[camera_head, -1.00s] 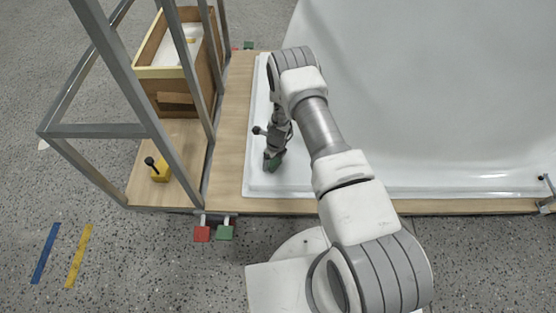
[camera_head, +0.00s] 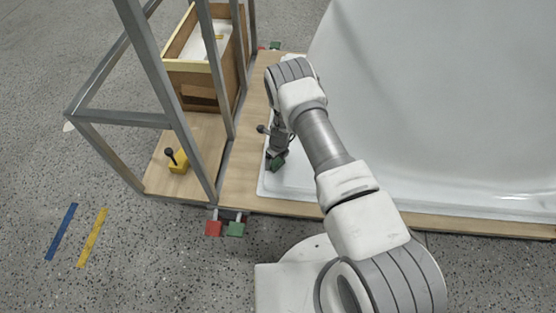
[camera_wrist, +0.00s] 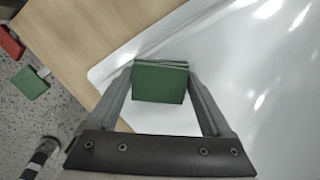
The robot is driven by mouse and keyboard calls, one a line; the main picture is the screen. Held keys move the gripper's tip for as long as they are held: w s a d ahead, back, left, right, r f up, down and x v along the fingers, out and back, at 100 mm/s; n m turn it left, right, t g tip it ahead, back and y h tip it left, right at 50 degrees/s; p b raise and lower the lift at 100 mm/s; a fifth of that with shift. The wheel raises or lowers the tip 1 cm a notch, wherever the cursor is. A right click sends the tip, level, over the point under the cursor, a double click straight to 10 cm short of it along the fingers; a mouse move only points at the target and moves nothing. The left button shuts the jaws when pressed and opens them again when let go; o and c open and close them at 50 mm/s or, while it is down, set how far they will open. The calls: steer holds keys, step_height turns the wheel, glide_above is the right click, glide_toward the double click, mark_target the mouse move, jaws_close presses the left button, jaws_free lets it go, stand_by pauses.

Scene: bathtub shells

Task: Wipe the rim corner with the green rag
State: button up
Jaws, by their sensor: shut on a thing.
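My gripper (camera_wrist: 160,85) is shut on the green rag (camera_wrist: 160,82), a folded dark green pad between its two fingers in the wrist view. In the head view the rag (camera_head: 277,164) shows below my gripper (camera_head: 277,152), at the left side of the white tub shell (camera_head: 440,110). The rag is over the white rim near its rounded corner (camera_wrist: 98,76); the corner lies to the left of the rag in the wrist view. I cannot tell whether the rag touches the rim. The rag's underside is hidden.
The shell lies on a wooden board (camera_head: 245,160). A grey metal frame (camera_head: 175,95) stands at left, with a wooden box (camera_head: 195,75) and a yellow block with a black knob (camera_head: 178,163). Red (camera_head: 214,228) and green (camera_head: 236,229) tabs hang at the board's front edge.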

steer(key=shift+a, duration=0.1)
steer(key=shift+r+p, duration=1.6)
steer(key=shift+r, duration=1.35)
steer(key=shift+r, duration=0.15)
steer(key=shift+r+p, duration=0.95)
steer(key=shift+r, duration=0.4)
